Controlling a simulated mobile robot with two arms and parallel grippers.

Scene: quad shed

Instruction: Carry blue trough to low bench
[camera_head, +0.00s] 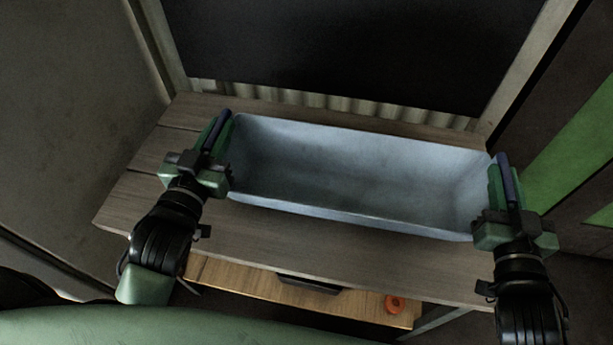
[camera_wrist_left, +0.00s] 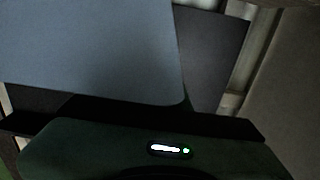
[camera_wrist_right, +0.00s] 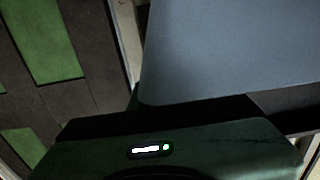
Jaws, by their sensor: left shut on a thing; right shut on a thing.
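The blue trough (camera_head: 360,175) is long, open-topped and empty, and appears level in the head view above or on a grey wooden bench top (camera_head: 300,240). My left gripper (camera_head: 220,135) is shut on its left end wall. My right gripper (camera_head: 500,180) is shut on its right end wall. In the left wrist view the trough's end (camera_wrist_left: 90,50) fills the upper left. In the right wrist view its other end (camera_wrist_right: 235,50) fills the upper right. I cannot tell whether the trough touches the planks.
A lower wooden shelf (camera_head: 350,298) under the bench top holds an orange round item (camera_head: 395,304) and a dark flat item (camera_head: 309,284). A dark panel (camera_head: 350,50) stands behind the bench. A wall with green panels (camera_head: 575,145) is close on the right.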

